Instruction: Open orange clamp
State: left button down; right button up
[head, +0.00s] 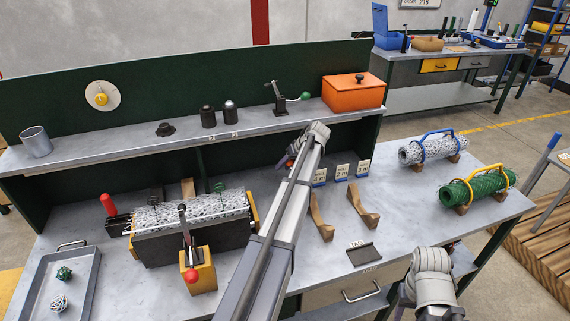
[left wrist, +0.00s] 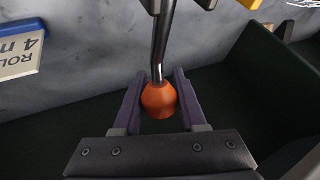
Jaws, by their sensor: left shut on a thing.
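The orange clamp shows as a round orange knob (left wrist: 159,101) on a bent metal handle rod (left wrist: 164,40) in the left wrist view. My left gripper (left wrist: 158,84) has one purple finger on each side of the knob and is shut on it. In the head view the left gripper (head: 291,155) is small and dark, in front of the shelf's green back panel, partly hidden by my own arm. I cannot make out the clamp's body there. My right arm shows at the lower right of the head view, but its gripper does not show.
A black fixture (head: 180,240) with a speckled roll has a red-knobbed clamp (head: 191,276) in front and a red handle (head: 108,204) at left. Wooden cradles (head: 320,222), label signs (head: 341,172) and a green mesh roll (head: 470,190) stand right. The shelf (head: 180,136) overhangs behind.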

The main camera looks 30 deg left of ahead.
aim_at(292, 161)
pick_arm(q)
jog(key=shift+s+d+f, duration=0.2)
jog(key=shift+d+f, duration=0.05)
jog(key=shift+f, duration=0.1)
dwell(0.3)
jog(key=shift+c, duration=2.4)
grip_release()
jog(key=shift+w+a, duration=0.1)
jog(key=shift+r, duration=0.15)
jog(key=shift+d+r+p, duration=0.25)
jog(key=shift+r+p, duration=0.05)
jog(key=shift+r, duration=0.1)
jog(key=p+v, duration=0.5)
jog(key=v, duration=0.1)
jog(key=shift+d+r, duration=0.25)
jog(key=shift+d, duration=0.05)
